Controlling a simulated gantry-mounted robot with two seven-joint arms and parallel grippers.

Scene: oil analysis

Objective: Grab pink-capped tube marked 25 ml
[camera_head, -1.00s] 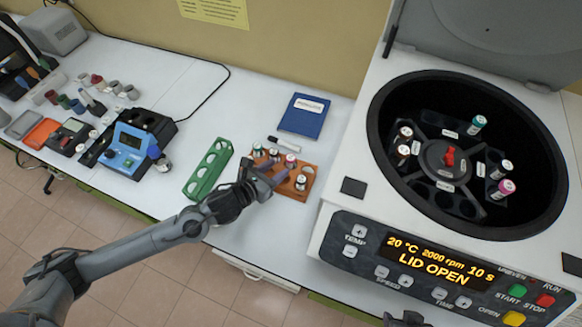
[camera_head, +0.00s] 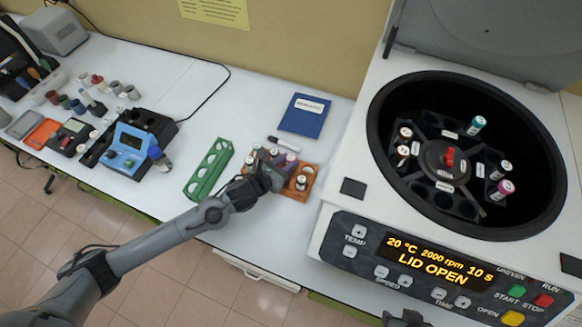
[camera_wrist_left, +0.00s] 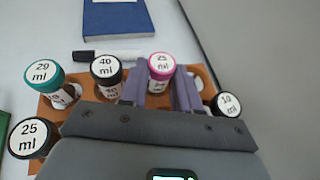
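The pink-capped tube marked 25 ml (camera_wrist_left: 160,64) stands upright in the orange rack in the left wrist view. Its pink cap also shows in the head view (camera_head: 291,157), just beyond my left gripper. My left gripper (camera_wrist_left: 162,88) is low over the rack, with its two purple-grey fingers apart, one on each side of this tube. Whether they touch it is hard to tell.
The orange rack (camera_head: 312,170) sits between a green rack (camera_head: 196,181) and the open centrifuge (camera_head: 361,128). The centrifuge holds several tubes, one pink-capped (camera_head: 506,187). A marker (camera_head: 284,144) and a blue book (camera_head: 304,115) lie behind the rack.

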